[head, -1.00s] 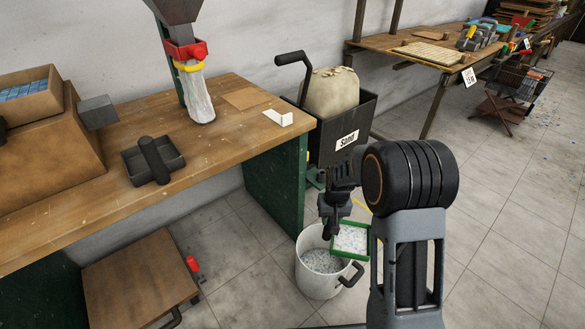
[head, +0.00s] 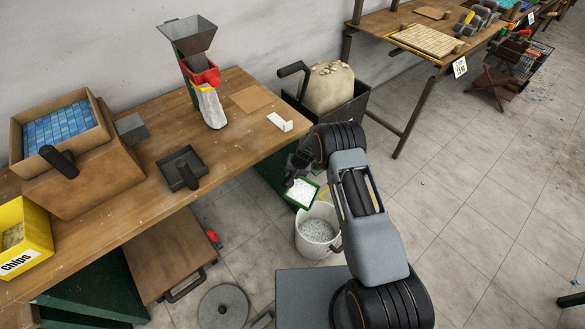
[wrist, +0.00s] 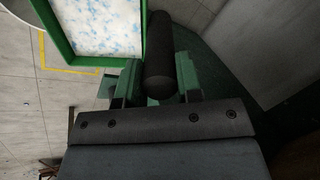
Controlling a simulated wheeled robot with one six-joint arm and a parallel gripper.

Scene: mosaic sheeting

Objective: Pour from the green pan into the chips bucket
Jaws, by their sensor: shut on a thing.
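My gripper (head: 291,180) is shut on the black handle (wrist: 160,62) of the green pan (head: 315,198). The pan is up and to the left of the white bucket in the head view, near the bench's green end panel. White and blue chips lie in the pan, and its green rim (wrist: 62,35) shows at the upper left of the wrist view. A yellow bin labelled "Chips" (head: 38,240) stands on the bench at the far left, partly cut off by the picture edge. Light brown stuff shows inside it.
The white bucket (head: 302,236) on the floor holds similar chips. A grey pan (head: 190,172), a cardboard box of blue tiles (head: 98,160) and a funnel stand (head: 188,40) are on the wooden bench (head: 130,222).

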